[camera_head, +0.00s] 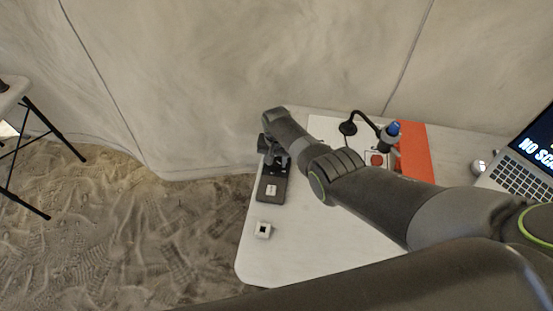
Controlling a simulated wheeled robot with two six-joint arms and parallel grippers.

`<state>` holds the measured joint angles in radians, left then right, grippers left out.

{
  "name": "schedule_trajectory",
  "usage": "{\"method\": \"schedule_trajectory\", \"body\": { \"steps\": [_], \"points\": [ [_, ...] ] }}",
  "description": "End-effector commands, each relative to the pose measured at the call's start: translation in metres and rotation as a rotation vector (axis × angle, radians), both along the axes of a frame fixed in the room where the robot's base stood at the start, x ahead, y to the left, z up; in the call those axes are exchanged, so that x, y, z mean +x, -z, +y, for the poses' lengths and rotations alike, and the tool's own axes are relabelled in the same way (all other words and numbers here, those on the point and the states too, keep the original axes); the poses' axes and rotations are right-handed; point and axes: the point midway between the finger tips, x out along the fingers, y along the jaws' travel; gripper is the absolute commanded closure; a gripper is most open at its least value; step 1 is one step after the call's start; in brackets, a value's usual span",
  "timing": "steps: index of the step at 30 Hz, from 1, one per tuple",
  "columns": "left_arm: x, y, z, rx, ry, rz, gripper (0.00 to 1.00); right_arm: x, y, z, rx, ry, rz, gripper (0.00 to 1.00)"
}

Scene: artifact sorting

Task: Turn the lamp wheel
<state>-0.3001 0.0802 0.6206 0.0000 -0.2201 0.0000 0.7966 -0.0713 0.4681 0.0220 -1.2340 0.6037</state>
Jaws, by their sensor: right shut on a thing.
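My right arm reaches from the right across the table. My right gripper (277,160) points down at the back end of a dark box (268,196) near the table's left edge. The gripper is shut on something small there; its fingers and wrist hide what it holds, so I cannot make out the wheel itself. The box has a small pale label on top. A black lamp with a bent neck (362,117) and a blue-topped head (393,129) stands farther right, beyond my forearm. My left gripper is out of view.
The white table (300,245) also bears a small white block with a dark centre (263,230), an orange sheet (415,153) and an open laptop (520,178) at right. The table's front left is mostly bare. Sandy ground (130,240) lies left; another table (12,95) stands far left.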

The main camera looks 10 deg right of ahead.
Motion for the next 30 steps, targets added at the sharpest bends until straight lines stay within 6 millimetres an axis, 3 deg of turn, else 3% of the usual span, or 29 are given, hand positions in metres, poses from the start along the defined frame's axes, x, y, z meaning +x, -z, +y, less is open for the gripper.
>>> {"method": "schedule_trajectory", "body": {
  "steps": [17, 18, 23, 30],
  "points": [
    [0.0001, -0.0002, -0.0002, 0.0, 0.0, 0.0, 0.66, 0.0012, -0.0011, 0.0, 0.0, 0.035, -0.003, 0.87],
    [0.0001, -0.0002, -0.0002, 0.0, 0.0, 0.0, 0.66, 0.0012, -0.0011, 0.0, 0.0, 0.035, -0.003, 0.63],
    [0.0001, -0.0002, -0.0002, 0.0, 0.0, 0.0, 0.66, 0.0009, -0.0008, 0.0, 0.0, 0.035, -0.002, 0.43],
    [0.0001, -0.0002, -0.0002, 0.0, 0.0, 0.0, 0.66, 0.0004, -0.0004, 0.0, 0.0, 0.035, -0.001, 0.43]
  ]
}}
